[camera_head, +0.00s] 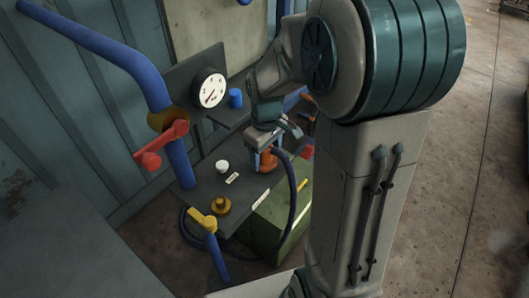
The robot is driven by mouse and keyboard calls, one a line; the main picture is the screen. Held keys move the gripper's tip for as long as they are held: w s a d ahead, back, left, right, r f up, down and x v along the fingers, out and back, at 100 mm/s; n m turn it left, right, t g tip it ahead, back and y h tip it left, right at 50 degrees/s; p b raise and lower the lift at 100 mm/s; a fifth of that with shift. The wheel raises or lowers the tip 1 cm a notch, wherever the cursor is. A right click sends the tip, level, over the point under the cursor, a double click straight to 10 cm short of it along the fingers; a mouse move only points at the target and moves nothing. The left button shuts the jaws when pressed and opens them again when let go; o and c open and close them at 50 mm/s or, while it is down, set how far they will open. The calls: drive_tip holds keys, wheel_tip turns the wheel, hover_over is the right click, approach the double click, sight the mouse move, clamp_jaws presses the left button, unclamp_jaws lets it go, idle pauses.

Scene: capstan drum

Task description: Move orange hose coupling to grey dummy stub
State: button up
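The orange hose coupling (267,161) stands at the right side of the dark panel. A dark hose (292,195) curves down from beside it. My gripper (265,149) is directly above the coupling, with its fingers at the coupling's top. Its fingers and the arm partly hide the coupling, so I cannot tell whether they grip it or only surround it. A small pale grey stub (222,167), likely the dummy stub, stands uncovered on the panel to the left of the coupling.
A brass fitting (221,205) sits nearer on the panel (203,190). A blue pipe (180,163) with a red lever (162,144) and a yellow-handled valve (203,221) line the left. A gauge (208,88) and blue cup (236,98) are behind. A green box (278,228) is below right.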

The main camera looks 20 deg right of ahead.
wheel_tip(320, 180, up, 14)
drive_tip(key=s+f+m+t, duration=0.1)
drive_tip(key=s+f+m, duration=0.1)
drive_tip(key=s, duration=0.5)
drive_tip(key=s+f+m+t, duration=0.2)
drive_tip(key=s+f+m, duration=0.1)
drive_tip(key=s, duration=0.4)
drive_tip(key=shift+a+m, duration=0.3)
drive_tip(key=shift+m, duration=0.5)
